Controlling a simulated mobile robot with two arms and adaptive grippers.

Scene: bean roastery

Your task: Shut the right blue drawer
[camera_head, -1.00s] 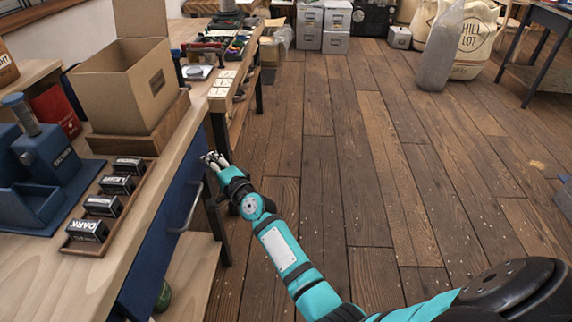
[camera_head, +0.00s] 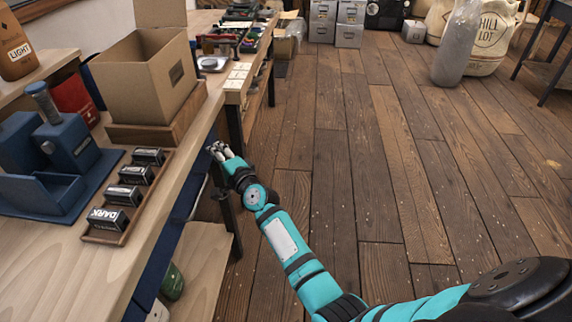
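The blue drawer front (camera_head: 186,206) shows as a narrow, steeply foreshortened strip under the front edge of the wooden worktop at the left. Another blue stretch (camera_head: 150,272) shows nearer to me, lower along the same edge. I cannot tell from this angle whether any gap remains at the drawer. My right gripper (camera_head: 218,150) is just off the worktop's edge, at the far end of the blue front. It holds nothing that I can see, and its finger opening is too small to judge. My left gripper is not in view.
The worktop (camera_head: 128,262) bears a cardboard box (camera_head: 146,88), a blue press (camera_head: 62,140) and a wooden tray (camera_head: 98,236) of labelled blocks. A lower shelf (camera_head: 207,265) holds a green object (camera_head: 172,282).

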